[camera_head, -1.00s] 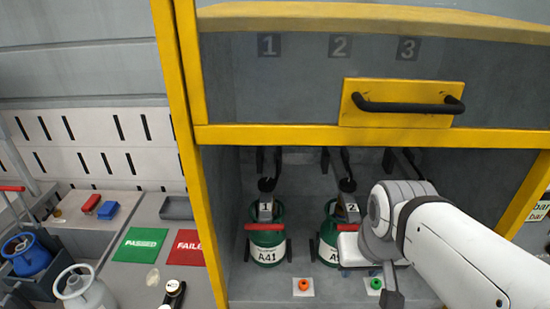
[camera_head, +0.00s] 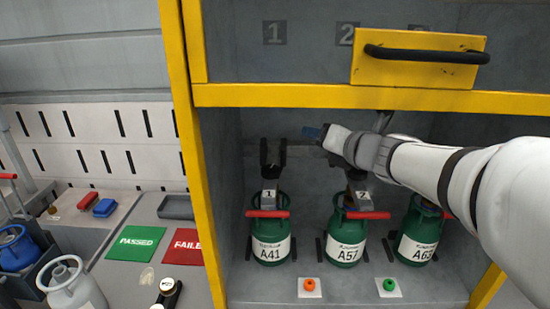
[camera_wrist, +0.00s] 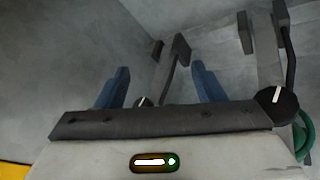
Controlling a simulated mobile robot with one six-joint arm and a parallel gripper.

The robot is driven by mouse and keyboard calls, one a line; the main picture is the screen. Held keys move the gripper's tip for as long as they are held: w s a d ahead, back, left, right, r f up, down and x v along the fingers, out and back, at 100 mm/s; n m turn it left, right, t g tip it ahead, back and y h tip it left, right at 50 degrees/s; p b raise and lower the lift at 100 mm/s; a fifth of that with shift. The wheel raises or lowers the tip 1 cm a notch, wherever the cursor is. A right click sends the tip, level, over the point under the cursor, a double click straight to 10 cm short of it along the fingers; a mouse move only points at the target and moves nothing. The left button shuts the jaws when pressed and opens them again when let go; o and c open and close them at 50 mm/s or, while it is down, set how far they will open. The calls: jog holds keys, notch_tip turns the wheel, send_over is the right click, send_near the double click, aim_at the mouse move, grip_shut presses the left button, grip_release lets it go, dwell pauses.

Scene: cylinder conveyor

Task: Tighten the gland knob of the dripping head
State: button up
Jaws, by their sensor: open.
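Filling heads hang in the cabinet: head 1 (camera_head: 270,193) over cylinder A41 (camera_head: 269,245) and head 2 (camera_head: 362,194) over cylinder A57 (camera_head: 345,240). No drip shows, so I cannot tell which head drips. My gripper (camera_head: 315,132) is high in the cabinet, between heads 1 and 2 in the picture. In the wrist view its two blue fingers (camera_wrist: 160,88) are apart, with a dark bracket (camera_wrist: 172,68) beyond them. A black knob with a white mark (camera_wrist: 143,101) shows low between the fingers, partly hidden. Another such knob (camera_wrist: 278,103) is at the right, outside them.
Cylinder A63 (camera_head: 418,238) stands at the right, its head hidden by my arm. An orange button (camera_head: 310,285) and a green button (camera_head: 389,285) lie in front. The yellow cabinet frame (camera_head: 300,96) and the raised door with its black handle (camera_head: 425,54) are above.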

aim_at(272, 169)
jog(key=a+f+n+g+y, duration=0.1)
jog(key=a+f+n, duration=0.1)
jog(key=a+n, duration=0.1)
jog(key=a+f+n+g+y+b, duration=0.1)
jog(key=a+f+n+g+y, duration=0.1)
jog(key=a+f+n, duration=0.1)
jog(key=w+a+f+n+g+y, duration=0.1)
jog(key=a+f+n+g, duration=0.1)
jog(key=a+n, duration=0.3)
jog(key=shift+w+f+n, duration=0.1)
jog(key=shift+f+n, duration=0.3)
jog(key=shift+f, duration=0.3)
jog(key=shift+d, duration=0.1)
jog(key=shift+g, duration=0.3)
jog(key=c, duration=0.9)
jog(key=shift+a, duration=0.3)
jog(key=shift+c, duration=0.3)
jog(key=shift+d, duration=0.25)
